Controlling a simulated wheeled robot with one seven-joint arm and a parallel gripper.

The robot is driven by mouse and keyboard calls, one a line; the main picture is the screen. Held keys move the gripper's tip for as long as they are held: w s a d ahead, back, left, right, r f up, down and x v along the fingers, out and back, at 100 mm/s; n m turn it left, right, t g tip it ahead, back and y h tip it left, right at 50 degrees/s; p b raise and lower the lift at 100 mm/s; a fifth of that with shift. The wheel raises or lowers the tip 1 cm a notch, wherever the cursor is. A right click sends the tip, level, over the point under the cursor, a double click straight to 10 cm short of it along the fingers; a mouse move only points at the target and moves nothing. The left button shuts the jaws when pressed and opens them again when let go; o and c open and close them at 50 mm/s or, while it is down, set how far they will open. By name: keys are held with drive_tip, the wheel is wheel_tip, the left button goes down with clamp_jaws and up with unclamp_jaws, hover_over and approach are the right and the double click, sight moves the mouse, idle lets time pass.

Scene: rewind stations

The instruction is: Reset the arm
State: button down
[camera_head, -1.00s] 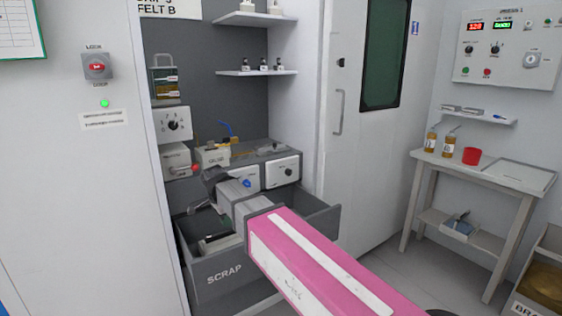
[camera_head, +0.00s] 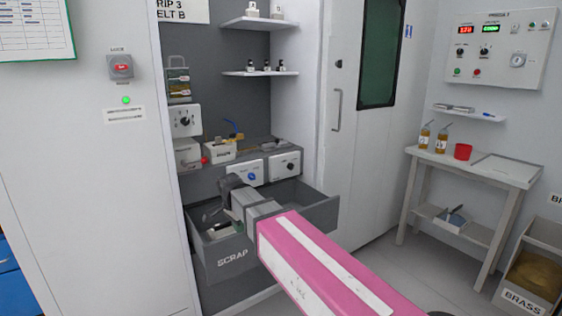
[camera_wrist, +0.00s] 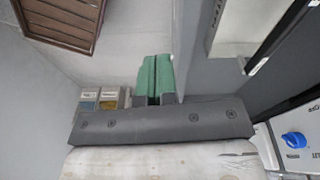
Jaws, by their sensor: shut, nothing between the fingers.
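My gripper (camera_head: 229,184) is at the far end of my pink and grey arm (camera_head: 325,265) in the head view. It is shut and empty, over the open grey SCRAP drawer (camera_head: 210,257) and just below the panel with a blue knob (camera_head: 244,173). The arm reaches forward across the drawer's right part and hides some of its front and inside. In the wrist view, a grey bar with screws crosses the picture above a worn pale surface. The blue-knob panel (camera_wrist: 293,138) shows at the right there.
A white wall panel with a red switch (camera_head: 121,67) is at left. Shelves with small items (camera_head: 259,72) hang above the bench. At right are a side table (camera_head: 466,168) with bottles and a red cup, and a BRASS bin (camera_head: 524,300). Open floor lies between.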

drive_tip(key=s+d+f+n, duration=0.2)
drive_tip(key=d+f, duration=0.3)
drive_tip(key=d, duration=0.6)
drive_tip(key=s+d+f+n+y, duration=0.1)
drive_tip(key=d+f+n, duration=0.3)
drive_tip(key=d, duration=0.7)
drive_tip(key=s+d+f+n, duration=0.3)
drive_tip(key=d+f, duration=0.5)
drive_tip(key=d, duration=0.4)
drive_tip(key=shift+s+f+n+g+y, duration=0.15)
drive_tip(key=shift+f+n+g+y, duration=0.15)
drive_tip(key=shift+n+g, duration=0.1)
